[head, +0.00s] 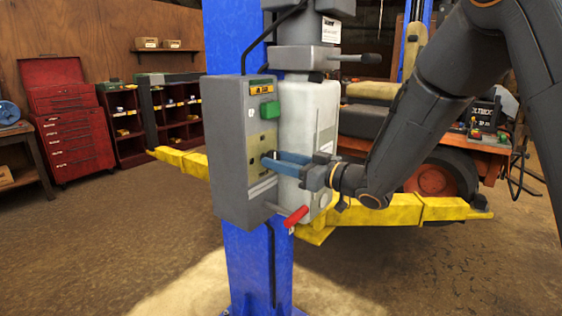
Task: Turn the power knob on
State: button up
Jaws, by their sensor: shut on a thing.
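The grey control box (226,150) is mounted on the blue lift post (248,265). Its side panel has a yellow label at the top, a green block (269,110) below it and a tan plate lower down. My gripper (268,160) comes in from the right, with its blue fingers at the tan plate. It is shut on the power knob there. The knob is mostly hidden by the fingers, so its turned position cannot be told.
A pale tank (308,112) stands right behind the box, close to my gripper. A red-handled lever (295,216) sticks out below. Yellow lift arms (400,211) reach out both sides. A mower stands behind at the right; a red tool chest (75,135) is far left.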

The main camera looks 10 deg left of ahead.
jog(key=shift+n+b, duration=0.3)
jog(key=shift+b, duration=0.15)
jog(key=n+b, duration=0.5)
jog(key=b, duration=0.2)
jog(key=n+b, duration=1.2)
jog(key=b, duration=0.1)
jog(key=shift+s+a+f+b, duration=0.15)
jog(key=shift+s+f+b, duration=0.1)
jog(key=shift+f+b, duration=0.1)
jog(key=o, duration=1)
jog(key=shift+r, duration=0.1)
